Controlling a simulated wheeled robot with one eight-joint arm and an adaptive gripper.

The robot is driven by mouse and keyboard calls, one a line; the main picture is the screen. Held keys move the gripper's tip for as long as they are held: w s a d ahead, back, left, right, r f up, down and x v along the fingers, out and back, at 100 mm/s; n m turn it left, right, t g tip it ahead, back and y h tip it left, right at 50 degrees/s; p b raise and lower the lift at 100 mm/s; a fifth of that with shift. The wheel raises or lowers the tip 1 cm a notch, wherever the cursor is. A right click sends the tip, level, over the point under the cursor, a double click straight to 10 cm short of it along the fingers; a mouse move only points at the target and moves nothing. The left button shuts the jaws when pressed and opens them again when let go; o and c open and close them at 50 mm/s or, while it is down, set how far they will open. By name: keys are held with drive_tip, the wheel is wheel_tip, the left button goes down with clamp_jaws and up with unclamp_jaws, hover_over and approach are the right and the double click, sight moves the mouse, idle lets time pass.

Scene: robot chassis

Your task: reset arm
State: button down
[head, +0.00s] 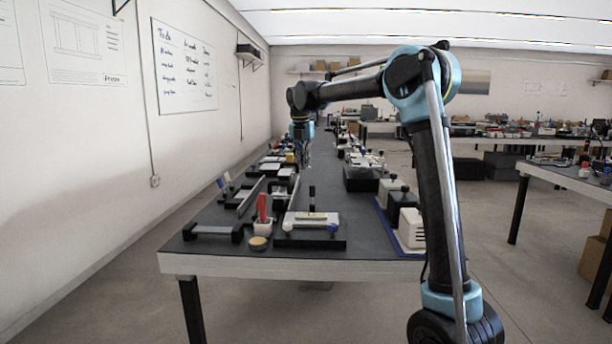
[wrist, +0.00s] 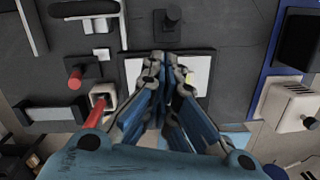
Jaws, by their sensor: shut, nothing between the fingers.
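My arm rises at the right in the head view and reaches left over the long dark workbench (head: 350,225). My gripper (head: 302,160) hangs pointing down above the bench, beyond the near row of objects. In the wrist view my gripper (wrist: 165,62) is shut, with its fingertips together and nothing between them. Below it shows a white plate on a black base (wrist: 208,62), partly hidden by the fingers. The head view shows this plate and base (head: 330,222) near the bench's front.
White and black boxes (head: 404,212) line the right edge on a blue mat. A wall is at the left; another table (head: 560,170) stands at the right.

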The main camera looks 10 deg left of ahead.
drive_tip(key=shift+w+r, duration=0.1)
drive_tip(key=shift+r, duration=0.4)
drive_tip(key=s+d+f+m, duration=0.3)
drive_tip(key=s+d+m, duration=0.55)
drive_tip(key=d, duration=0.55)
drive_tip(key=s+d+f+m, duration=0.2)
drive_tip(key=s+d+m, duration=0.65)
drive_tip(key=d, duration=0.55)
drive_tip(key=s+d+f+m, duration=0.6)
drive_tip(key=s+f+m, duration=0.2)
drive_tip(key=s+f, duration=0.3)
drive_tip(key=s+d+f+m+t, duration=0.1)
drive_tip(key=s+d+f+m, duration=0.5)
drive_tip(key=s+f+m, duration=0.3)
drive_tip(key=s+f, duration=0.1)
drive_tip(key=s, duration=0.2)
drive_tip(key=shift+s+f+y, duration=0.2)
drive_tip(key=shift+f+y, duration=0.1)
drive_tip(key=shift+f, duration=0.1)
